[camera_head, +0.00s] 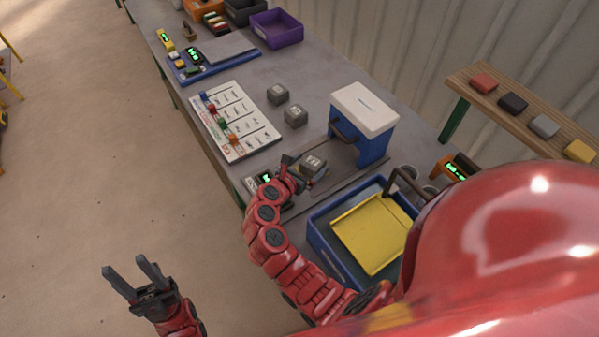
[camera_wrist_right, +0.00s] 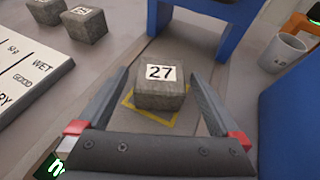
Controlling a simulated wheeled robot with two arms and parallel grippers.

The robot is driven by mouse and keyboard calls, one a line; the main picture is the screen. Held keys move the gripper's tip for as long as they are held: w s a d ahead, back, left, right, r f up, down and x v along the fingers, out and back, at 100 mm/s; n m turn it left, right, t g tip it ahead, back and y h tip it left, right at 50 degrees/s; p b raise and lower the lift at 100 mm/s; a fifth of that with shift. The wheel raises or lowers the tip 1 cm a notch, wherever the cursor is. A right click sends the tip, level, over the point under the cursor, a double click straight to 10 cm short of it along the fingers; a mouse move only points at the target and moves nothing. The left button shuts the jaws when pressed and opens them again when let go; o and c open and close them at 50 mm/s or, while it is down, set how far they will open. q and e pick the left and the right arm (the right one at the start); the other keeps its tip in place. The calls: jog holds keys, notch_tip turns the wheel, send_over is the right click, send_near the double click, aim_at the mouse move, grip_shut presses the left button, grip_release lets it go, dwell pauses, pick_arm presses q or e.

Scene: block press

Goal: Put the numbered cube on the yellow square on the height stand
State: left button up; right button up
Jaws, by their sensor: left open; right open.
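A grey cube numbered 27 (camera_wrist_right: 160,92) sits on the grey plate by the blue stand (camera_wrist_right: 228,45), over the yellow square outline (camera_wrist_right: 150,116). Yellow shows at its left and front; its back edges are hidden. My right gripper (camera_wrist_right: 160,76) is open, with one finger on each side of the cube and visible gaps. In the head view, the cube (camera_head: 313,161) and right gripper (camera_head: 301,172) are in front of the white-topped blue stand (camera_head: 376,146). My left gripper (camera_head: 136,274) is open and empty over the floor, away from the table.
Two more grey cubes (camera_head: 278,94) (camera_head: 295,115) stand beside a white chart board (camera_head: 234,119). A blue bin with a yellow sheet (camera_head: 372,234) is nearer me. Grey cups (camera_wrist_right: 283,52) stand right of the stand. A wooden shelf (camera_head: 515,107) with coloured blocks is at the right.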

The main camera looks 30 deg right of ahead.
jog(key=b+v, duration=0.1)
jog(key=v, duration=0.9)
jog(key=shift+s+a+r, duration=0.15)
jog(key=shift+a+r, duration=0.05)
jog(key=shift+a, duration=0.15)
